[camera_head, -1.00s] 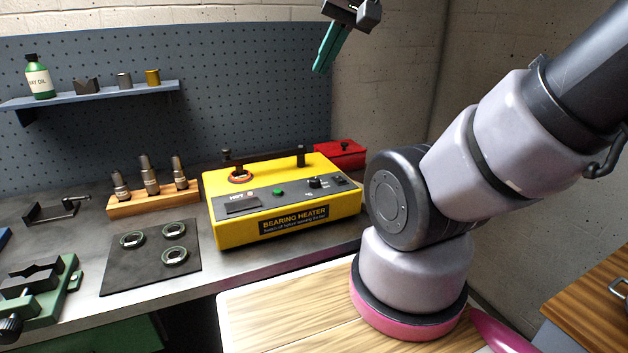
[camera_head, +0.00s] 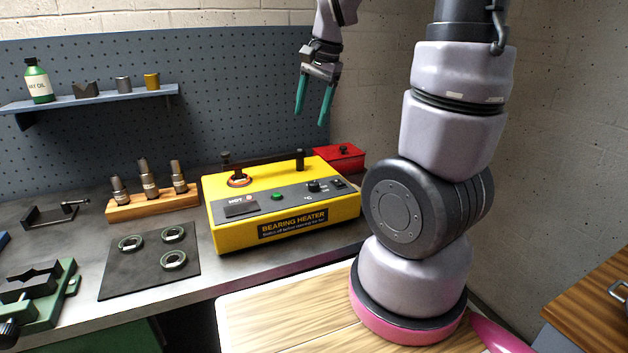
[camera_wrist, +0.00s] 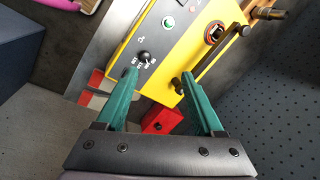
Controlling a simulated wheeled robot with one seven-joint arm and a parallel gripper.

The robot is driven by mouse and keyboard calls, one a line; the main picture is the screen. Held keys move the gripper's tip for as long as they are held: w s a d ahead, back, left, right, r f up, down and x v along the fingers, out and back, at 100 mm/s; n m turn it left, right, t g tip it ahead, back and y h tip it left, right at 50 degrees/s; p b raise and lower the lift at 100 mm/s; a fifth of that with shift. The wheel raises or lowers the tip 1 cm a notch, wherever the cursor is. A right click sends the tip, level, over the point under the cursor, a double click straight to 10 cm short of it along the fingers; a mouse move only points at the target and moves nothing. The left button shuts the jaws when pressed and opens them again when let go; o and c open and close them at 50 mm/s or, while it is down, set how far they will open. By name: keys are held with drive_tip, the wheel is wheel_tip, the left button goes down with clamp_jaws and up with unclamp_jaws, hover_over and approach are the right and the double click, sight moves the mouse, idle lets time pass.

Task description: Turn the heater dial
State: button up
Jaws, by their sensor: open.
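The yellow bearing heater (camera_head: 230,230) stands on the bench, with its label on the front face. Its black dial (camera_head: 313,186) is on the right part of the grey top panel, right of a green button (camera_head: 276,196). The dial also shows in the wrist view (camera_wrist: 143,57), with white markings beside it. My gripper (camera_head: 312,118) has two green fingers, apart and empty, pointing down above the heater's back right. In the wrist view the fingers (camera_wrist: 160,85) are spread, with the dial beyond them, nearer the left fingertip.
A black bar (camera_head: 265,158) lies across posts on top of the heater. A red box (camera_head: 340,158) stands behind its right end. A wooden block with several metal pieces (camera_head: 150,203) and a dark mat with rings (camera_head: 118,278) lie to the left.

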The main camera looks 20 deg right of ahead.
sight(314, 183)
drive_tip(key=w+f+m, duration=0.1)
drive_tip(key=f, duration=0.6)
drive_tip(key=w+d+f+m+g+h, duration=0.1)
drive_tip(key=w+f, duration=0.1)
drive_tip(key=f, duration=0.5)
drive_tip(key=w+d+f+m+g, duration=0.1)
drive_tip(key=f, duration=0.6)
drive_tip(key=shift+w+d+f+m+h, duration=0.2)
drive_tip(key=shift+w+d+m+h, duration=0.1)
drive_tip(key=shift+w+h, duration=0.1)
clamp_jaws()
